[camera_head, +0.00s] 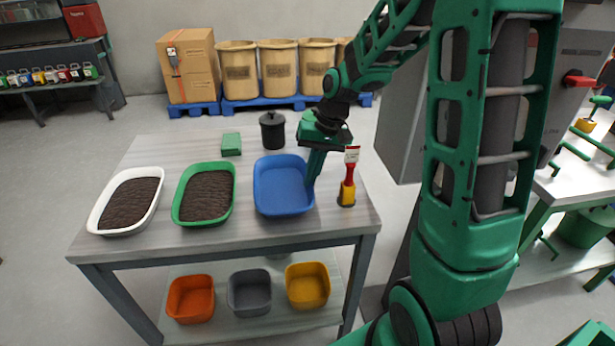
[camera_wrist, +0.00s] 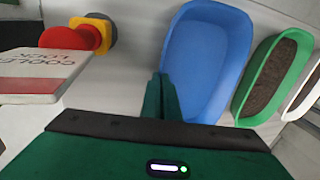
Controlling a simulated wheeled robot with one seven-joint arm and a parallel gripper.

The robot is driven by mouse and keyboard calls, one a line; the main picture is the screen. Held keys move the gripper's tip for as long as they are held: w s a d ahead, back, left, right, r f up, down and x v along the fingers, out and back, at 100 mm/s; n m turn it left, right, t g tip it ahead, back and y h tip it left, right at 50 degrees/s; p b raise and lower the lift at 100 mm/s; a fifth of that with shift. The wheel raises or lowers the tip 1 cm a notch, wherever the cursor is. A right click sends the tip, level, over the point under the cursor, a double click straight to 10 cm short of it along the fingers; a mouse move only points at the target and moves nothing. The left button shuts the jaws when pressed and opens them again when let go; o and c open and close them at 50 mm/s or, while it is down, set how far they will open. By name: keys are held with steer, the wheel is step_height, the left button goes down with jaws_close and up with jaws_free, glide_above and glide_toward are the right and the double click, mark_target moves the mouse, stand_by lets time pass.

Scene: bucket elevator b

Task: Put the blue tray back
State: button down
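The blue tray (camera_head: 282,188) is empty and sits upright on the table top, to the right of the green tray. My gripper (camera_head: 312,180) reaches down at the blue tray's right rim. Whether the tray touches the table all round is hard to tell.
A green tray (camera_head: 177,195) and a white tray (camera_head: 92,215), both with soil, stand left. A black canister (camera_head: 272,130) and green block (camera_head: 231,144) are behind. Bins (camera_head: 249,292) sit on the lower shelf.

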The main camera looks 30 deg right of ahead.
steer(key=c, duration=2)
jaws_free()
steer(key=shift+f, duration=0.1)
steer(key=shift+c, duration=0.2)
steer(key=v, duration=1.2)
